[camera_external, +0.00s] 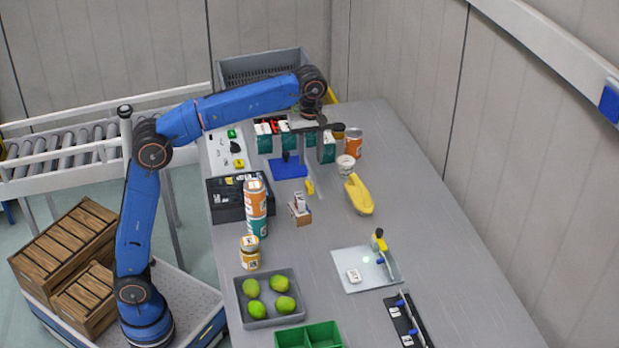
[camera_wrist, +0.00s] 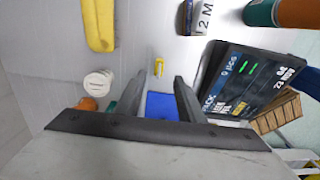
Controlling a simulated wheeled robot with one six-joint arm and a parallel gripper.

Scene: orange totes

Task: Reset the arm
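My blue arm (camera_external: 245,102) reaches from its base at lower left up and over the back part of the grey table. My gripper (camera_external: 303,146) points down above the table, near the blue mat (camera_external: 288,168). In the wrist view the two dark fingers of my gripper (camera_wrist: 160,80) stand apart with nothing held between them. The blue mat (camera_wrist: 161,106) shows through the gap, and a small yellow item (camera_wrist: 158,67) lies beyond the fingertips. The fingertips are partly hard to make out in the external view.
Green-and-white cartons (camera_external: 326,147), an orange can (camera_external: 353,143) and a white cup (camera_external: 345,165) stand close around my gripper.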

